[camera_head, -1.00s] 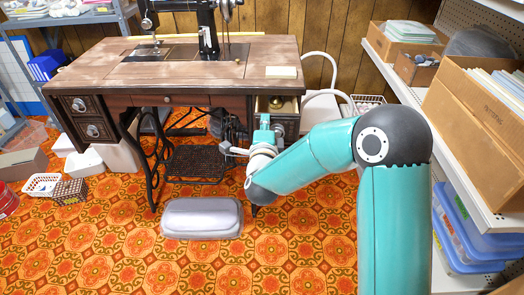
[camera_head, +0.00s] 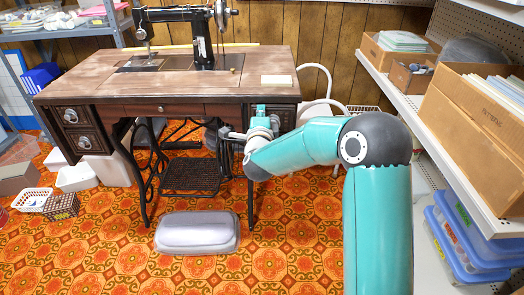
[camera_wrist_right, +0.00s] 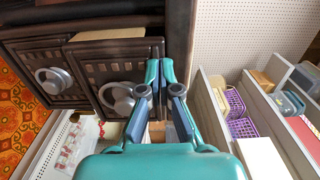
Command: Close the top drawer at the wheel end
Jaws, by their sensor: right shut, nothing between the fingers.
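The sewing table (camera_head: 90,88) stands ahead, with the machine's wheel toward its right side. The top drawer at the wheel end (camera_head: 287,116) is partly hidden behind my right gripper (camera_head: 262,112) in the head view. In the right wrist view the top drawer (camera_wrist_right: 112,75) shows a carved front and round metal pull; a pale wooden strip along one side suggests that it stands slightly out. The lower drawer (camera_wrist_right: 48,78) is beside it in the picture. My right gripper (camera_wrist_right: 152,62) is shut and empty, its tips at the top drawer's edge; contact is unclear. My left gripper is out of view.
A shelf with cardboard boxes (camera_head: 470,115) stands close on the right, with blue bins (camera_head: 470,240) low down. A grey padded case (camera_head: 198,232) lies on the patterned floor. A pale block (camera_head: 277,80) lies on the tabletop.

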